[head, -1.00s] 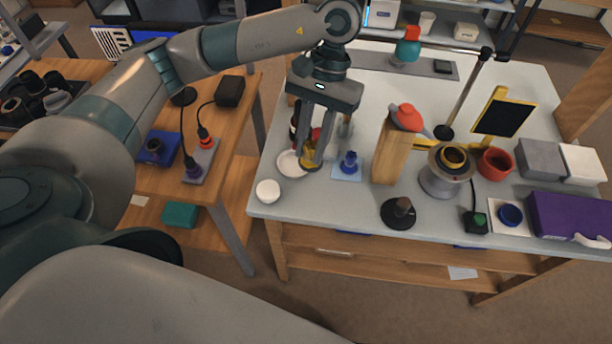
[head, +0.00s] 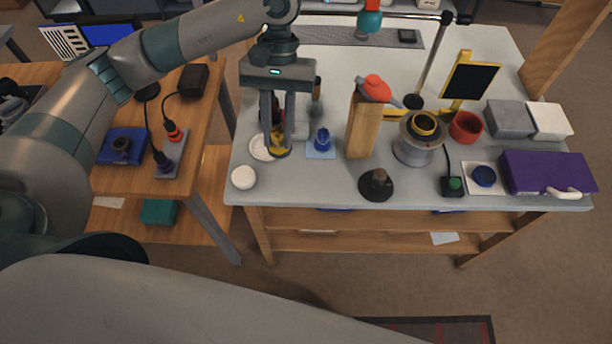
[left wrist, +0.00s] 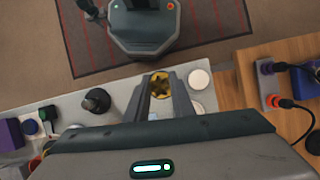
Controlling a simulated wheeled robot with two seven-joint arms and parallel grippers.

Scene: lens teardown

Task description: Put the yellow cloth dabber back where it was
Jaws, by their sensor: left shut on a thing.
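My left gripper (head: 279,153) points down over the front left of the grey-white table, shut on the yellow cloth dabber (head: 277,140). The fingers hide much of the dabber in the head view. In the left wrist view the dabber (left wrist: 160,84) shows as a yellow ring-like shape with a dark middle between the fingertips (left wrist: 160,95). A white dish (head: 259,148) lies just left of the fingers and is partly covered. I cannot tell whether the dabber touches the table or the dish. My right gripper is not in view.
A blue item on a pale blue pad (head: 312,154) stands close to the right of the fingers. A round white lid (head: 243,177) sits near the front left corner. A wooden block (head: 362,130), a black-based stand (head: 377,187) and a metal cylinder (head: 413,148) stand further right.

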